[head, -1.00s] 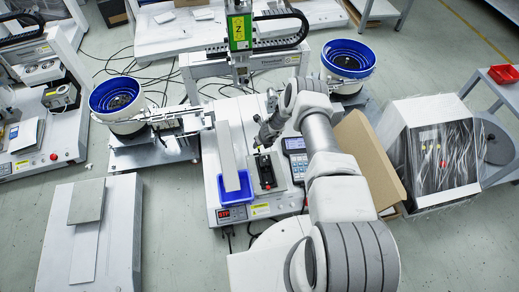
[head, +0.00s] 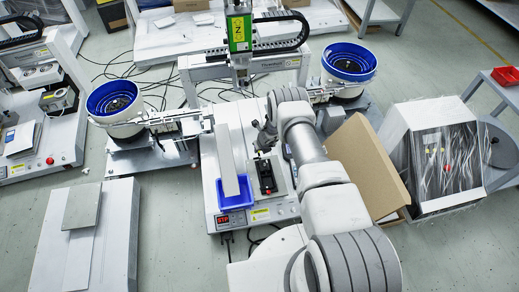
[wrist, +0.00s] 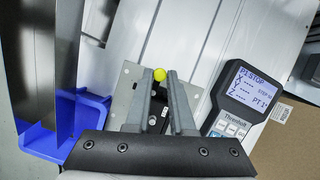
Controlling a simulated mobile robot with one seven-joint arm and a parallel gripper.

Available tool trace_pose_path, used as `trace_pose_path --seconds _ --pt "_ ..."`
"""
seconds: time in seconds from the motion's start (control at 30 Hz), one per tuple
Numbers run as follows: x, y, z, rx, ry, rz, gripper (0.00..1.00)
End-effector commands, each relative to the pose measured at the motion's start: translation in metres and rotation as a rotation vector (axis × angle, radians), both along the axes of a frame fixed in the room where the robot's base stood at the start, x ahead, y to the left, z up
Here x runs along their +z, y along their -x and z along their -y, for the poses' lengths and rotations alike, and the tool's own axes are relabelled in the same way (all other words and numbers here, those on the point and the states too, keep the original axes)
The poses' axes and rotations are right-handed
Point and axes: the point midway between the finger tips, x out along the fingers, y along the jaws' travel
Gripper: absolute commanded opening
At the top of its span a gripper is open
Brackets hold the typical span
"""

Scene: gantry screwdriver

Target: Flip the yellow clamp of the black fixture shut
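The black fixture (head: 265,177) stands on a metal plate on the machine's bed. In the wrist view it shows partly (wrist: 152,120), between and behind my fingers. The clamp's round yellow knob (wrist: 160,74) shows at the tips of my fingers, in the gap between them. I cannot tell whether the fingers touch it. The rest of the clamp is mostly hidden by the fingers. My gripper (wrist: 162,80) is open, with a narrow gap. In the head view my gripper (head: 262,137) is small and dark, just behind the fixture.
A handheld controller with a screen (wrist: 241,98) lies close on the right. The gantry's screwdriver head (head: 240,65) stands behind. A cardboard box (head: 364,165) is to the right.

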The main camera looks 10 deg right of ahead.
Motion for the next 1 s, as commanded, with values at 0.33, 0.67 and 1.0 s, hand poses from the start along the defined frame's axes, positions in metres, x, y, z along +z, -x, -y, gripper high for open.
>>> trace_pose_path --seconds 0.33,0.67,1.0 --pt "-0.0002 0.0002 0.0001 0.001 -0.001 0.000 0.00" --pt "-0.0004 0.0002 -0.0013 0.095 0.001 -0.001 0.00" --pt "-0.0009 0.0008 -0.0057 0.374 0.001 -0.001 0.00"
